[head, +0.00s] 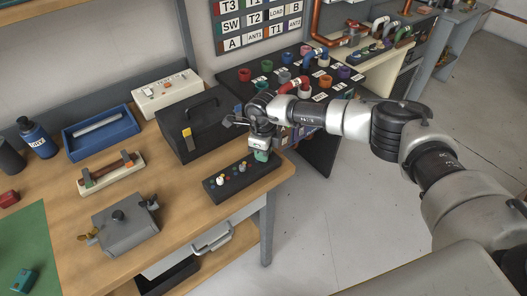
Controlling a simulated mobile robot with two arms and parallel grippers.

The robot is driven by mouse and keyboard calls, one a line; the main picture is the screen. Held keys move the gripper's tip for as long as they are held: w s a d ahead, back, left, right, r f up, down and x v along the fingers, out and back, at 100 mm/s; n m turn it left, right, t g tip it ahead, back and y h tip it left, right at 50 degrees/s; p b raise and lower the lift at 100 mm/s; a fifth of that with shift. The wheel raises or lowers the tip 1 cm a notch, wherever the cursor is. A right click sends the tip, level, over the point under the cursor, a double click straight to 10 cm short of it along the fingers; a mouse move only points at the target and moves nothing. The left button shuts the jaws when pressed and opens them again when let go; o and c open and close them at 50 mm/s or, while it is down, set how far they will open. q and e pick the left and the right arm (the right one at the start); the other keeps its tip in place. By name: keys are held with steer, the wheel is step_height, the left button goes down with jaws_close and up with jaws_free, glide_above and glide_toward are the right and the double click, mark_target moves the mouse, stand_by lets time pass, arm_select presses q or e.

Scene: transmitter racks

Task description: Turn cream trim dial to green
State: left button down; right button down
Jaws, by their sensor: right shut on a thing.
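A black control strip (240,183) lies at the front right corner of the wooden bench. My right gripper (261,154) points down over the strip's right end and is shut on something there. A green patch shows at its fingertips; the thing it grips is mostly hidden, so I cannot tell its colour or dial position. My left gripper is not in view.
A black case (190,125) stands just behind the strip. A grey box (122,230) with a black knob sits to the left. A black rack with coloured connectors (303,83) stands behind my right arm. Bare wood (180,205) lies left of the strip.

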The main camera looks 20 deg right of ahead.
steer(key=c, duration=1)
jaws_free()
steer(key=shift+c, duration=0.2)
step_height(320, 180, up, 11)
steer(key=b, duration=0.3)
